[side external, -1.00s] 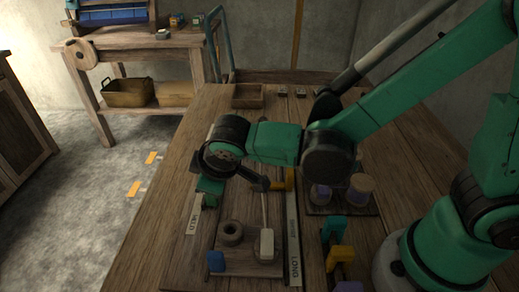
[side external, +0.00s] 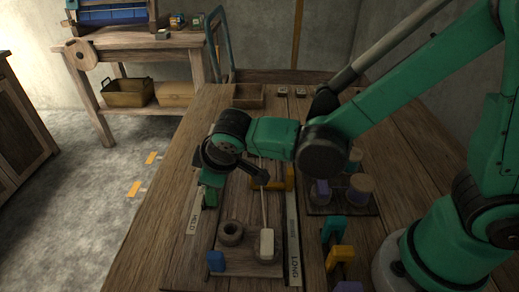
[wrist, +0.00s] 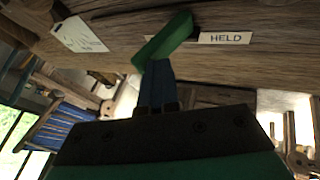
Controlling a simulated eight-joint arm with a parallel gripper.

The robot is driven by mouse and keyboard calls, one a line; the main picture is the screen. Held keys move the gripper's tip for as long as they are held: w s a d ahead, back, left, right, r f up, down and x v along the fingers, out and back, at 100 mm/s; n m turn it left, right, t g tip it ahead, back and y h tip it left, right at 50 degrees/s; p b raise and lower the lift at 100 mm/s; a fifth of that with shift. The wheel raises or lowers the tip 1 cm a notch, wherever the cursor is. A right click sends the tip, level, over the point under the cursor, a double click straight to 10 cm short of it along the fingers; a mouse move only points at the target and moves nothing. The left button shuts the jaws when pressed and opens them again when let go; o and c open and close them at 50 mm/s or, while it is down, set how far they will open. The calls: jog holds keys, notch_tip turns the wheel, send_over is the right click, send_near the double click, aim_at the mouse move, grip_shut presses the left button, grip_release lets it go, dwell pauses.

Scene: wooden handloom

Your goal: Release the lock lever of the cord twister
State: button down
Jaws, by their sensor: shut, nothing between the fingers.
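The green lock lever (wrist: 165,40) lies slantwise beside the white HELD label (wrist: 226,38) in the wrist view. In the side view the green lever (side external: 210,200) shows just below my wrist, near the left edge of the cord twister's board (side external: 232,262). My gripper (wrist: 156,64) is shut, its dark fingers together and nothing held between them. The fingertips meet the lever's lower edge in the wrist view; I cannot tell whether they touch it. My wrist hides the fingertips in the side view.
A LONG label strip (side external: 294,240) runs along the right. Spools (side external: 360,187) stand farther right.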

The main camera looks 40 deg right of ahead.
jog(key=shift+s+a+f, duration=0.1)
jog(key=shift+s+a, duration=0.15)
jog(key=shift+s, duration=0.05)
jog(key=shift+s+a+r, duration=0.2)
jog(key=shift+s+a, duration=0.05)
jog(key=shift+s+a+r, duration=0.7)
jog(key=shift+s+a, duration=0.25)
jog(key=shift+a, duration=0.1)
jog(key=w+r+v, duration=0.1)
jog(key=v, duration=0.8)
jog(key=s+d+f+m, duration=0.1)
jog(key=d+f+m, duration=0.2)
jog(key=d+m, duration=0.5)
jog(key=d, duration=0.9)
jog(key=shift+s+d+t, duration=0.15)
jog(key=shift+d+t, duration=0.2)
jog(key=shift+t, duration=0.05)
